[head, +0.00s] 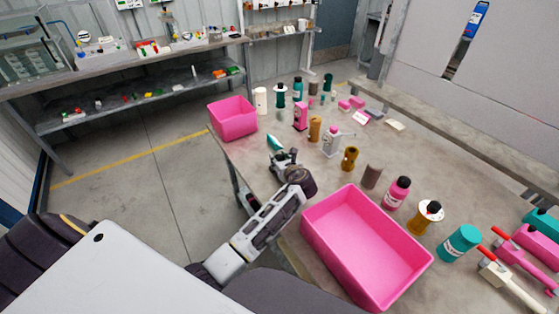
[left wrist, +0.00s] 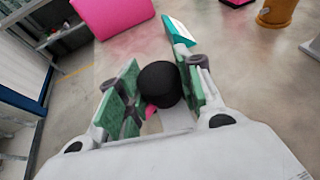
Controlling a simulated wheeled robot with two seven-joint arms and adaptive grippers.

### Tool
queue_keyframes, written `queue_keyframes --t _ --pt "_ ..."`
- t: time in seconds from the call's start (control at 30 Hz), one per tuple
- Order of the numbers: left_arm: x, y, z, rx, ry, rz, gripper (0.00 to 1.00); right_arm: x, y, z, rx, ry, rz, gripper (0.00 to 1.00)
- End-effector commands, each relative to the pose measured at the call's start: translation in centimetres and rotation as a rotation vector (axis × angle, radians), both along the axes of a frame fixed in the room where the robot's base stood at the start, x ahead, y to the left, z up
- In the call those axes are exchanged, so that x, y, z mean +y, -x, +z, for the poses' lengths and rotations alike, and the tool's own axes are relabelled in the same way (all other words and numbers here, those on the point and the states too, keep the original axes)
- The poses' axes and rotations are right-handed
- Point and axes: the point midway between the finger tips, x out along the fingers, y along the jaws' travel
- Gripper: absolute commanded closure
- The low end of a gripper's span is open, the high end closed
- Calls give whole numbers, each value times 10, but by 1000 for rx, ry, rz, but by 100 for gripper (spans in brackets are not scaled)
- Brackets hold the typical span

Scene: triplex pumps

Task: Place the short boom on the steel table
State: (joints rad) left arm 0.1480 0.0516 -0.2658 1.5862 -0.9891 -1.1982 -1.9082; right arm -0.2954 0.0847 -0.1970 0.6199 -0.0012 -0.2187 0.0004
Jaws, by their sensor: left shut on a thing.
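My left gripper (head: 283,160) is over the near-left edge of the grey steel table (head: 330,172) in the head view. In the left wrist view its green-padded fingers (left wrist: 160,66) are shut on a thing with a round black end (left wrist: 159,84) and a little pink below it. The fingers hide the rest, and I cannot tell for sure that this is the short boom. A teal and white piece (left wrist: 178,32) shows just past the right finger. It also shows beyond the gripper in the head view (head: 275,143). My right gripper is not in view.
A large pink bin (head: 318,246) stands near the gripper at the table's front. A smaller pink bin (head: 232,118) is at the far left corner. Several bottles and pump parts, including a pink bottle (head: 397,192), stand along the table. Bare table lies between them.

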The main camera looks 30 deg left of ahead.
Motion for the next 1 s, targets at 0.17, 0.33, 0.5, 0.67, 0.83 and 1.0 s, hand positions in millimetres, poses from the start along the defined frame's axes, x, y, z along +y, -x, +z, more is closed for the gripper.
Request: queue_keyframes --t 0.17,0.33,0.5,0.67,0.83,1.0 --pt "0 -1 2 -2 -1 -1 98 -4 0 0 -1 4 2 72" --pt "0 0 -1 -1 -1 0 59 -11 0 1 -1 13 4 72" --pt "0 0 -1 -1 -1 0 43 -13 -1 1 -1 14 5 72" --pt "0 0 -1 -1 -1 0 43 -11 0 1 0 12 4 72" --pt "0 0 0 -1 0 -1 43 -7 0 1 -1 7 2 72" --pt "-4 3 3 -1 0 -2 43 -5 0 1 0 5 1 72"
